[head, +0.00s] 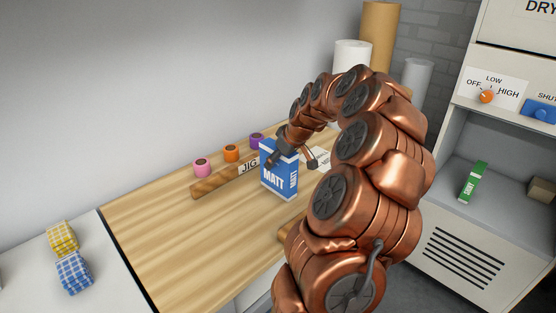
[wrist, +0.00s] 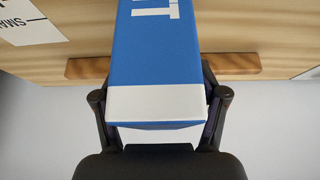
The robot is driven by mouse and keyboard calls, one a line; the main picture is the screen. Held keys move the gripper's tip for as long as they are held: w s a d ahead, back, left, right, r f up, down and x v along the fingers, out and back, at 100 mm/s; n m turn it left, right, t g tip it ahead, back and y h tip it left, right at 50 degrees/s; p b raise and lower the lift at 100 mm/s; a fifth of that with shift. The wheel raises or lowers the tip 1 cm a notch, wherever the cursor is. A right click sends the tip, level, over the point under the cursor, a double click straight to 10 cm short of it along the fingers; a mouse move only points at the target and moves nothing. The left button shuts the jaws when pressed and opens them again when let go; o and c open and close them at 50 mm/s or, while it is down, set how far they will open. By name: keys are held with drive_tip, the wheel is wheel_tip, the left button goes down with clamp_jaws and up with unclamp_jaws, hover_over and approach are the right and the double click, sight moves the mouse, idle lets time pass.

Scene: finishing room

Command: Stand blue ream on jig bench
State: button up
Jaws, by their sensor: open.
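The blue ream (head: 279,181), lettered MATT, stands upright on the wooden jig bench (head: 165,250), in front of the wooden strip with the JIG label (head: 249,165). My gripper (head: 292,158) is at the top of the ream, with its fingers apart. In the wrist view the ream (wrist: 158,50) lies between the two open fingers of my gripper (wrist: 160,98), its white end toward the palm. Whether the fingers touch its sides I cannot tell. My arm hides part of the bench to the right.
Pink (head: 202,167), orange (head: 231,153) and purple (head: 256,140) rolls stand along the back of the bench. Yellow (head: 62,238) and blue (head: 74,272) checked bundles lie at left. A green box (head: 473,181) is inside the dryer cabinet at right. The bench's left part is clear.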

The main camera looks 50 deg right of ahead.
sight(293, 155)
drive_tip(key=shift+r, duration=0.1)
drive_tip(key=b+v, duration=0.2)
drive_tip(key=v, duration=1)
drive_tip(key=s+a+f+n+g+y, duration=0.1)
drive_tip(key=s+a+f+g, duration=0.1)
drive_tip(key=a, duration=1.2)
drive_tip(key=s+a+f+n+g+y, duration=0.1)
drive_tip(key=s+a+g, duration=0.1)
drive_tip(key=a, duration=1.2)
drive_tip(key=s+a+f+g, duration=0.1)
drive_tip(key=s+a+f, duration=0.2)
drive_tip(key=s, duration=0.3)
drive_tip(key=s+a+f+m+g+h, duration=0.1)
drive_tip(key=s+a+f, duration=0.2)
drive_tip(key=s, duration=0.4)
drive_tip(key=s+a+f+g, duration=0.1)
drive_tip(key=s+a+f, duration=0.2)
drive_tip(key=s, duration=0.4)
drive_tip(key=shift+a+m+g+h, duration=0.35)
drive_tip(key=shift+m+g+h, duration=0.05)
drive_tip(key=shift+s, duration=0.1)
